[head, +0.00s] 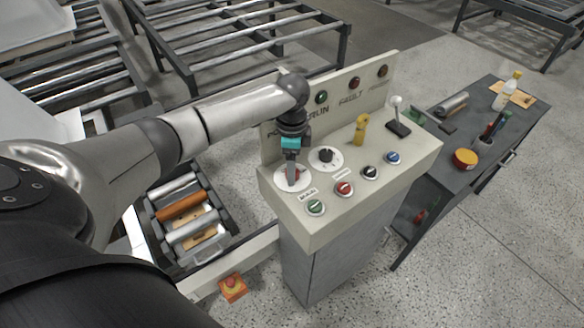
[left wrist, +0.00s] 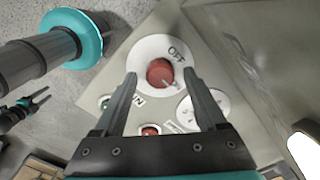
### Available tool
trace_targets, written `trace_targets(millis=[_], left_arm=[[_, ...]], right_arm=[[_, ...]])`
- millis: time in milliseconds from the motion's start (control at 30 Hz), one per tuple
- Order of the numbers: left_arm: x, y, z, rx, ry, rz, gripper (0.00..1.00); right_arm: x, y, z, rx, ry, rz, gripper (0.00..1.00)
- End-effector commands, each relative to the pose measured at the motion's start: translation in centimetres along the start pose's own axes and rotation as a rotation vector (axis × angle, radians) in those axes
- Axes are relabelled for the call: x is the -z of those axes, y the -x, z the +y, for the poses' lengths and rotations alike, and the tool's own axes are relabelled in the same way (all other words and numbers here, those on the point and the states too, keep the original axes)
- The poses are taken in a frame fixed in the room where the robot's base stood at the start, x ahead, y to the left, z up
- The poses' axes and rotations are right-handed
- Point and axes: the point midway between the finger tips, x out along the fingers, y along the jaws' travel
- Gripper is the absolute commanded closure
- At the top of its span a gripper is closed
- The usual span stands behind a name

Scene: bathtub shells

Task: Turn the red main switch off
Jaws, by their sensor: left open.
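The red main switch (left wrist: 159,72) is a round red knob on a white disc marked OFF and ON. In the left wrist view it lies between and just beyond the fingertips of my open left gripper (left wrist: 165,78), with no clear contact. A small pale pointer on the knob aims toward the lower right, at neither label. In the head view my left gripper (head: 291,180) points down over the switch disc (head: 305,183) and mostly hides the red knob. My right gripper (left wrist: 40,97) shows small at the left wrist view's left edge, its fingers apart and empty.
The console (head: 300,230) also carries a black rotary knob (head: 326,156), several push buttons, a yellow handle (head: 361,128) and a white-knobbed lever (head: 397,115). An upright lamp panel (head: 345,95) stands behind.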

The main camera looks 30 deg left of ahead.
Motion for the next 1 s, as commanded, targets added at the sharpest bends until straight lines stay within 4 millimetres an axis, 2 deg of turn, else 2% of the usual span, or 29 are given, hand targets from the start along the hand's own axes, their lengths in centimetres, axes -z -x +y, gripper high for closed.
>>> trace_targets(millis=[100, 367, 1000], left_arm=[[-0.05, -0.63, 0.01, 0.000, 0.001, -0.001, 0.26], [-0.03, -0.69, 0.00, 0.000, 0.000, -0.001, 0.26], [-0.01, -0.64, 0.00, 0.000, 0.001, 0.000, 0.97]], right_arm=[[-0.03, -0.10, 0.02, 0.000, 0.001, 0.000, 0.50], [-0.05, -0.09, 0.01, 0.000, 0.001, -0.001, 0.50], [-0.08, -0.09, 0.00, 0.000, 0.002, -0.001, 0.50]])
